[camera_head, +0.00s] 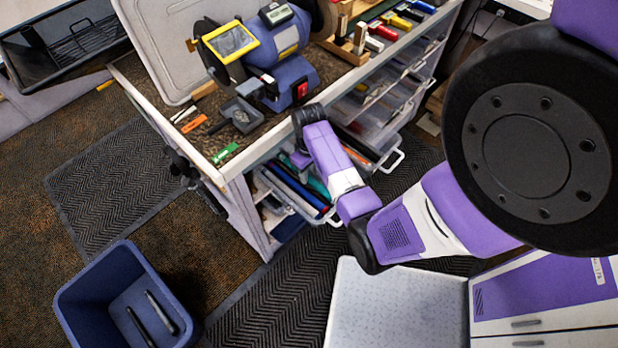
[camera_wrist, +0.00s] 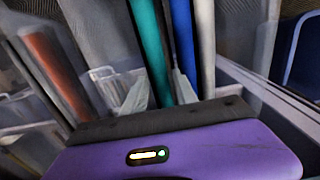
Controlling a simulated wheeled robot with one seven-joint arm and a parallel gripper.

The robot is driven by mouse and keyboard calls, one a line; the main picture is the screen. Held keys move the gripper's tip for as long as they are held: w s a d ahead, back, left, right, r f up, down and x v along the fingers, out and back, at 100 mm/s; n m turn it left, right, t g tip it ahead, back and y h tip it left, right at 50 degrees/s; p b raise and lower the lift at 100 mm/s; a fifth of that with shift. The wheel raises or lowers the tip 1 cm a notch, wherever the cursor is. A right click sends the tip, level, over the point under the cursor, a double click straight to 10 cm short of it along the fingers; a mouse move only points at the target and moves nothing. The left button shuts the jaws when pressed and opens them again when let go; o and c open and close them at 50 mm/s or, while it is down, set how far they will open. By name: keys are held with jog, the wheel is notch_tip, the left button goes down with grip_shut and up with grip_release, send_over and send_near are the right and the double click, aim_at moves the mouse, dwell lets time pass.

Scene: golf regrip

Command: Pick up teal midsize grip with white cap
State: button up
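A teal grip (camera_wrist: 150,50) stands out lengthwise past the top edge of my gripper in the wrist view. A dark blue grip (camera_wrist: 184,50) and a grey grip (camera_wrist: 206,45) lie close on its right. In the head view a teal grip (camera_head: 317,186) lies in the open drawer, partly covered by my arm. No white cap shows. My gripper (camera_head: 300,158) is low over the drawer, mostly hidden behind my arm.
The open drawer (camera_head: 326,212) has raised walls; a blue grip (camera_head: 293,188) lies in it, and an orange-red one (camera_wrist: 55,75) shows left. Another drawer (camera_head: 391,162) hangs open close by. The workbench (camera_head: 205,155) carries a grinder. A blue bin (camera_head: 90,300) holds two dark sticks.

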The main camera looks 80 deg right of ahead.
aim_at(309, 177)
jog(key=shift+f, duration=1.05)
grip_shut()
notch_tip(309, 177, up, 12)
jog(key=s+a+b, duration=0.2)
jog(key=s+a, duration=0.8)
jog(key=a, duration=0.4)
jog(key=shift+s+a, duration=0.25)
jog(key=shift+a, duration=0.1)
